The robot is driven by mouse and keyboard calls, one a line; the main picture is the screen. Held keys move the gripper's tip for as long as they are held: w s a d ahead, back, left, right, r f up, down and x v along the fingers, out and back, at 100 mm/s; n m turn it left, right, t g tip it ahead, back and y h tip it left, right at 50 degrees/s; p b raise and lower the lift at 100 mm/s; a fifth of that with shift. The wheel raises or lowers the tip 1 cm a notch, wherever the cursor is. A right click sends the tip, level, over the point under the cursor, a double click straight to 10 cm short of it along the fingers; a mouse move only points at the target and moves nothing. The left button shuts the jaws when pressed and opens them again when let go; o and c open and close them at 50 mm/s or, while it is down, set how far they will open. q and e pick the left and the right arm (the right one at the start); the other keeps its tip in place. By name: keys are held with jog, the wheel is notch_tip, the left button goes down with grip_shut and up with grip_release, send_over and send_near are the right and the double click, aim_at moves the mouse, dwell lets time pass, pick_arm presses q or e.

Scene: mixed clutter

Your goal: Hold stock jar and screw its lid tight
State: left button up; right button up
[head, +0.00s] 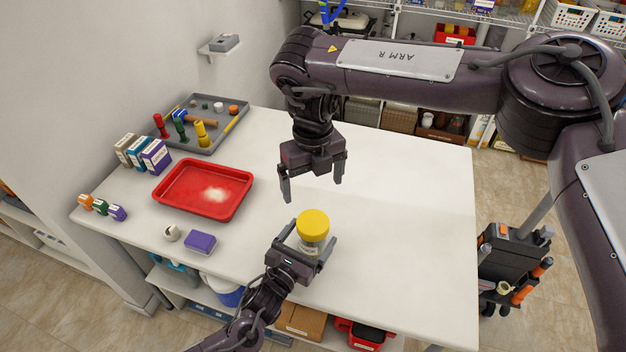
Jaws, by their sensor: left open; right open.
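The stock jar (309,248) stands upright on the white table, a pale body mostly hidden under its yellow lid (313,224). The lid sits on top of the jar; I cannot tell how tight it is. My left gripper (307,230) comes from the front edge with its open fingers on either side of the jar; I cannot tell whether they touch it. My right gripper (312,190) hangs above the table, behind the jar in the picture, open and empty with its fingers pointing down.
A red tray (168,197) lies left of the jar, with a purple block (200,243) and a small pale ring (172,233) in front of it. A grey tray (210,101) of tools and several small boxes stand at the back left. The right side of the white table (420,230) is clear.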

pick_arm(q)
jog(key=v, duration=0.7)
jog(key=shift+s+a+b, duration=0.15)
jog(key=shift+s+b, duration=0.15)
